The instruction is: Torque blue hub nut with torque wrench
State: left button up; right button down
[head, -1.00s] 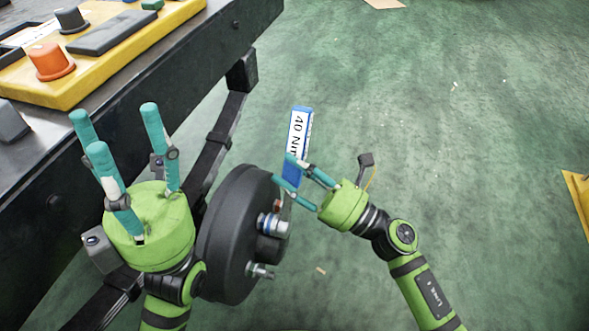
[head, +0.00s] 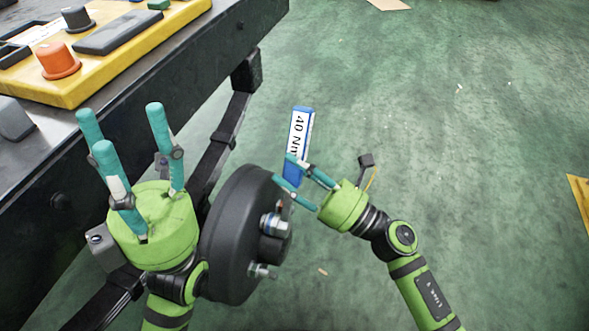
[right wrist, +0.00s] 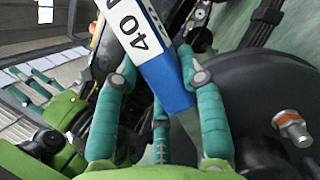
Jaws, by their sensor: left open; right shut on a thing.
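The torque wrench (head: 299,135) is a blue bar with a white label reading 40 Nm. My right gripper (head: 280,170) is shut on it at the upper right edge of the black round hub (head: 228,235). In the right wrist view the wrench (right wrist: 135,35) lies between my teal fingers (right wrist: 155,95). In the right wrist view, one stud (right wrist: 291,128) has an orange ring. The wrench's working end is hidden. My left gripper (head: 118,128) is open and empty, fingers upward, left of the hub.
A dark table (head: 150,85) at upper left carries a yellow control box (head: 110,55) with an orange knob (head: 58,60). A black chassis beam (head: 222,140) runs behind the hub. The green floor (head: 440,120) on the right is mostly clear.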

jog(key=shift+a+r, duration=0.1)
jog(key=shift+a, duration=0.15)
jog(key=shift+w, duration=0.15)
dwell(0.4)
jog(key=shift+w+d+f+m+t+h+p, duration=0.15)
jog(key=shift+w+f+m+h+p, duration=0.1)
jog(key=shift+w+m+p, duration=0.25)
jog(key=shift+w+d+f+m+t+h+p, duration=0.15)
jog(key=shift+w+f+m+p, duration=0.15)
jog(key=shift+m+p, duration=0.4)
jog(key=shift+w+d+f+m, duration=0.1)
jog(key=shift+w+f+m, duration=0.2)
jog(key=shift+m, duration=0.3)
jog(key=shift+w+d+f+m+t+h+p, duration=0.15)
jog(key=shift+w+f+m+h+p, duration=0.1)
jog(key=shift+m+h+p, duration=0.15)
jog(key=shift+w+f+m+t+h+p, duration=0.2)
jog(key=shift+f+m+p, duration=0.1)
jog(key=shift+m, duration=0.2)
